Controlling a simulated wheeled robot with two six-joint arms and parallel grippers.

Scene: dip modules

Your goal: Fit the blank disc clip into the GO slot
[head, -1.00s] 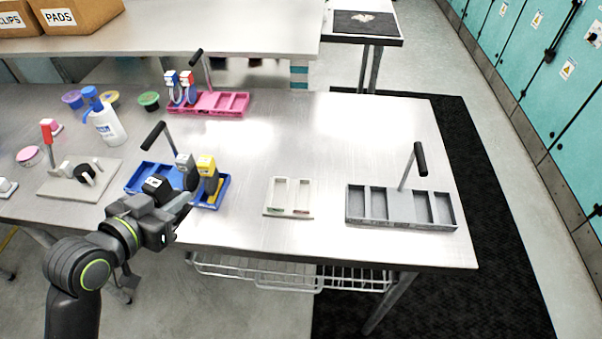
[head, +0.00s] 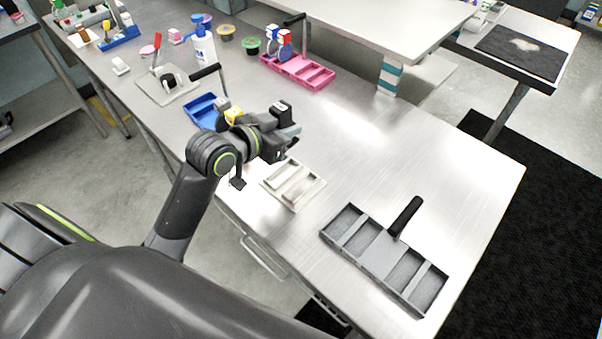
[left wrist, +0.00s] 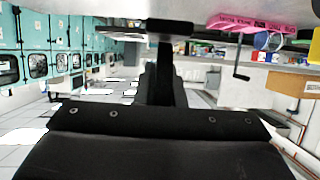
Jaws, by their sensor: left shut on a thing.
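My left gripper (head: 288,140) is shut on a small black block with a pale label (head: 281,110), which I take to be the blank disc clip. It is held above the table, just behind the cream two-slot tray (head: 270,188). That tray's two long slots look empty; which one is GO cannot be read. In the left wrist view a dark bar (left wrist: 166,27) shows at the top middle, likely the held piece or fingertips. My right gripper is not in view.
A grey tray (head: 372,262) with empty compartments and a black-handled post stands at the right. The blue tray (head: 203,110) is behind my arm, with a yellow-topped module (head: 233,115). A pink tray (head: 320,78) with disc pieces is at the back.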

